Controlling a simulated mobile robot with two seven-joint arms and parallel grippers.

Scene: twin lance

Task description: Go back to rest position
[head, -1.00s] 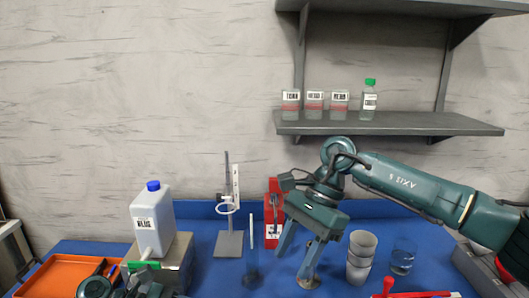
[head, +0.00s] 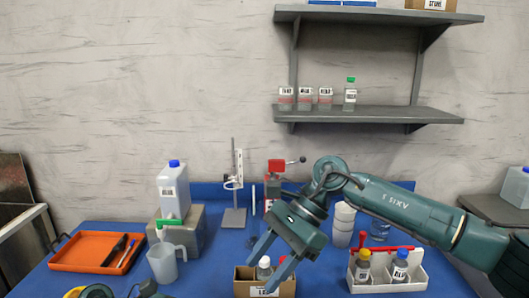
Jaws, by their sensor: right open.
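My right gripper (head: 265,276) hangs at the end of my arm, which comes in from the right. Its two blue-grey fingers are apart and point down and left. Only dark parts of my left arm show at the bottom left edge. My left gripper lies outside the picture.
An orange tray (head: 75,252), a clear jug (head: 163,265) and a white canister (head: 173,190) stand left. A white carrier (head: 400,285) with bottles stands right, near stacked cups (head: 343,226). A stand (head: 234,215) is behind. The shelf (head: 375,113) hangs above.

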